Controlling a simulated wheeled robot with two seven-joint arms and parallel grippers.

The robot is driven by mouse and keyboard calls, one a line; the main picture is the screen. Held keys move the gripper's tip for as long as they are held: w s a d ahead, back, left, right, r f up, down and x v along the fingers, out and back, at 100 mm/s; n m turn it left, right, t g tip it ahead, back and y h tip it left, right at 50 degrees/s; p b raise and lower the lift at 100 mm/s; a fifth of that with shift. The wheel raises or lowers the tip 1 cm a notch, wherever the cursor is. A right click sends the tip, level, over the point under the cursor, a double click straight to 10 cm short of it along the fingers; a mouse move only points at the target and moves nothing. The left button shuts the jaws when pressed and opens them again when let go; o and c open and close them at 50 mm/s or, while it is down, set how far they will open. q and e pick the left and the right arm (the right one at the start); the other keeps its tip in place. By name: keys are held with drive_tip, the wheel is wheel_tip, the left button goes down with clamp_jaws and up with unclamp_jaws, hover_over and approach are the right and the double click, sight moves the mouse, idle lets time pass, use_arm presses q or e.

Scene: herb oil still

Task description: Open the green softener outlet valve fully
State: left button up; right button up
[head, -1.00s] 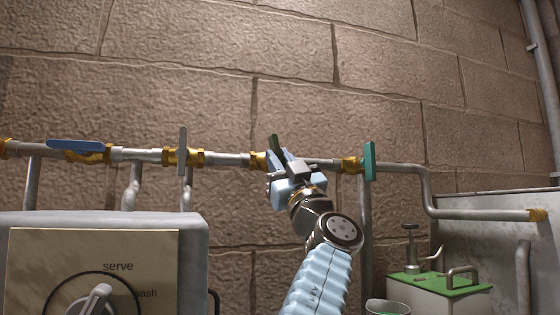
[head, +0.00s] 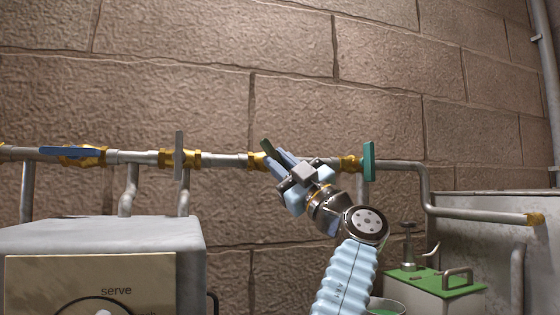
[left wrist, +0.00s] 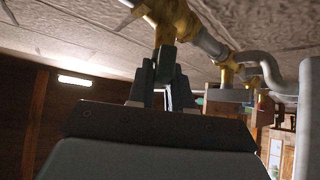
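The dark green valve handle (head: 267,146) belongs to the third brass valve from the left on the wall pipe. It slants up to the left, across the pipe line. My left gripper (head: 284,160) is at this handle, with its fingers on either side of it and seemingly closed on it. In the left wrist view the handle (left wrist: 165,62) shows between the fingertips, below a brass valve body (left wrist: 172,18). The fingers partly hide the handle and valve. My right gripper is not in view.
On the same pipe are a blue handle (head: 72,152) lying along it, a grey upright handle (head: 179,155) and a teal upright handle (head: 368,161) close right of my gripper. A grey box with a dial (head: 100,240) stands lower left. A green-topped container (head: 435,282) stands lower right.

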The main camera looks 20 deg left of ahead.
use_arm(q)
drive_tip(key=o, duration=0.3)
drive_tip(key=shift+o, duration=0.2)
drive_tip(key=shift+f, duration=0.1)
drive_tip(key=b+v, duration=0.7)
drive_tip(key=v, duration=0.6)
drive_tip(key=shift+s+d+f+b, duration=0.15)
drive_tip(key=shift+d+f+b, duration=0.05)
drive_tip(key=shift+d+b, duration=0.1)
drive_tip(key=shift+o, duration=0.2)
